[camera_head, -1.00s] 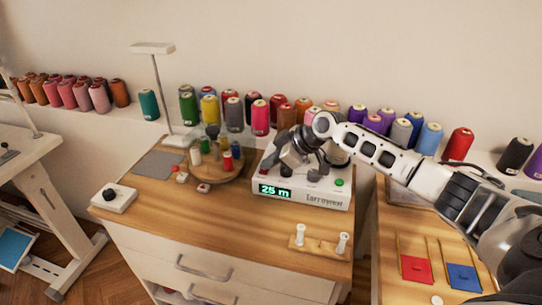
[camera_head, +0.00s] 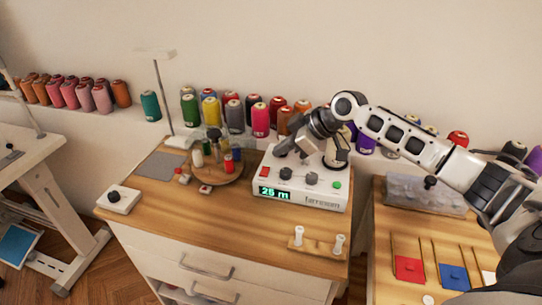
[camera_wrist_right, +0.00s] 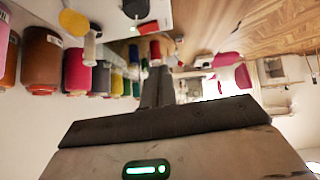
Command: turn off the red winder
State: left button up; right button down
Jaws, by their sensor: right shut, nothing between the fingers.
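The winder (camera_head: 303,183) is a white box on the wooden cabinet top. Its front has a lit green display (camera_head: 274,193) and a green button (camera_head: 337,185). A red switch (camera_head: 264,172) sits at the left of its top, with dark knobs beside it. My right gripper (camera_head: 281,152) is shut and empty, above the back left of the box and apart from the red switch. In the right wrist view the shut fingers (camera_wrist_right: 158,82) show, with the red switch (camera_wrist_right: 149,27) beyond them. My left gripper is not in view.
A round wooden stand (camera_head: 226,177) with small spools is left of the winder. A two-peg wooden holder (camera_head: 316,246) is in front. Large thread cones line the wall behind. A small white box with a black knob (camera_head: 115,197) is at the left edge. The cabinet's front middle is clear.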

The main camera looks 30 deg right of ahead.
jog(key=v, duration=0.5)
jog(key=shift+b, duration=0.3)
jog(key=s+a+f+g, duration=0.1)
jog(key=s+a+f, duration=0.2)
jog(key=a+f, duration=0.1)
jog(key=s+a+f+g, duration=0.1)
jog(key=s+a+f, duration=0.2)
jog(key=a+f, duration=0.1)
jog(key=s+a+f, duration=0.4)
jog(key=f, duration=0.1)
jog(key=shift+a+f+n+g, duration=0.3)
jog(key=shift+a+f+g, duration=0.05)
jog(key=shift+g, duration=0.05)
jog(key=s+a+f+m+h, duration=0.2)
jog(key=s+m, duration=0.1)
jog(key=s, duration=0.3)
jog(key=s+a+f+m+h, duration=0.2)
jog(key=s+a+m, duration=0.1)
jog(key=s, duration=0.4)
notch_tip(320, 180, down, 7)
jog(key=w+a+m+t+y, duration=0.1)
jog(key=w+a+t, duration=0.1)
jog(key=t, duration=0.4)
jog(key=shift+a, duration=0.45)
jog(key=shift+w+r, duration=0.15)
